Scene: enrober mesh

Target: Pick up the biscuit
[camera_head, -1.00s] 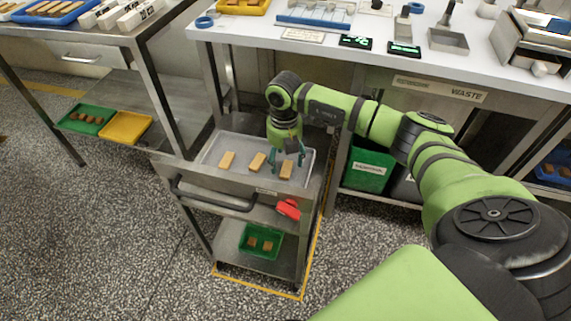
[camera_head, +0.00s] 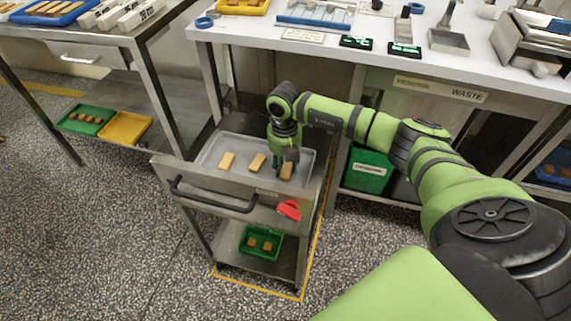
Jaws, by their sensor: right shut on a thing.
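Three tan oblong biscuits lie in a row on a grey tray (camera_head: 208,156) on top of a steel trolley. The left biscuit (camera_head: 227,160) and the middle biscuit (camera_head: 257,162) lie clear of my gripper. My right gripper (camera_head: 284,164) points down at the right end of the row, shut on the right biscuit (camera_head: 287,172). The gripper partly hides that biscuit, and I cannot tell whether it is lifted off the tray. My left gripper is not in view.
The trolley has a dark handle (camera_head: 212,198) and a red item (camera_head: 289,210) at its front. A green tray (camera_head: 261,241) with small brown pieces sits on its lower shelf. A white worktable (camera_head: 300,40) stands behind. Open speckled floor lies to the left.

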